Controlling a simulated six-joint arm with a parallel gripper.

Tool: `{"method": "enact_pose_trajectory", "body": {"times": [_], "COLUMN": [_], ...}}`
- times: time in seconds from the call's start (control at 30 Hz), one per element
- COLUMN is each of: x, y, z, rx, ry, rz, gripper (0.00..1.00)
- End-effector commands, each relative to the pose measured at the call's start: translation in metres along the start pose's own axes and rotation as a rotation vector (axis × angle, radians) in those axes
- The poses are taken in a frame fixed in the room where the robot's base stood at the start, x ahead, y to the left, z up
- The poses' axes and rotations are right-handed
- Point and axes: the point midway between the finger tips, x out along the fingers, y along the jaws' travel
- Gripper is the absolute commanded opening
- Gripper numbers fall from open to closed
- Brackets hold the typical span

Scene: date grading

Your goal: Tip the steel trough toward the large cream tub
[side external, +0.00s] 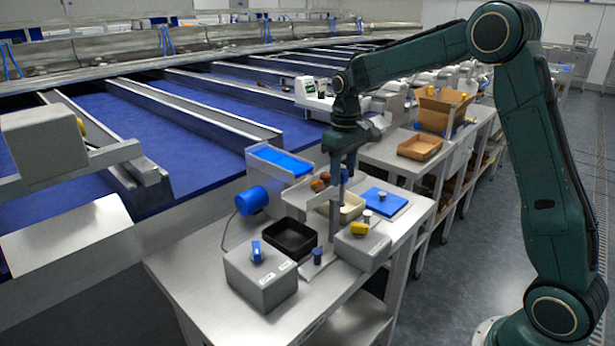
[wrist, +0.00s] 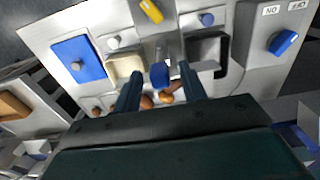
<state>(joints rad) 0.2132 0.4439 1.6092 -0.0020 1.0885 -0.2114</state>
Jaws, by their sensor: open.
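The steel trough (side external: 322,194) stands raised above the bench, between a cream tub (side external: 352,208) and a black tub (side external: 290,238). Brown dates (side external: 318,185) lie at its back end and also show in the wrist view (wrist: 147,102). A blue knob (wrist: 158,75) shows at the trough, between my fingers. My gripper (wrist: 160,86) is open and points down over the trough, with one finger on each side of the knob. I cannot tell whether either finger touches it. The cream tub (wrist: 125,66) lies left in the wrist view. The fingers partly hide the trough.
A grey box with a blue dial (side external: 260,275) and a box with a yellow knob (side external: 360,243) stand at the front. A blue pad (side external: 382,203) lies right of the cream tub. A blue motor (side external: 252,200) and short blue belt (side external: 280,160) are behind.

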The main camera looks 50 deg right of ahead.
Motion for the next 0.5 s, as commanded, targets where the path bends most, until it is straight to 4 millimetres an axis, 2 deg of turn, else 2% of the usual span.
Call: {"method": "enact_pose_trajectory", "body": {"times": [0.03, 0.23, 0.5], "x": [-0.0001, -0.0002, -0.0004], "y": [0.0, 0.0, 0.0003], "z": [0.0, 0.0, 0.0], "rx": [0.0, 0.0, 0.0], "ry": [0.0, 0.0, 0.0], "rz": [0.0, 0.0, 0.0], "gripper": [0.38, 0.0, 0.0]}}
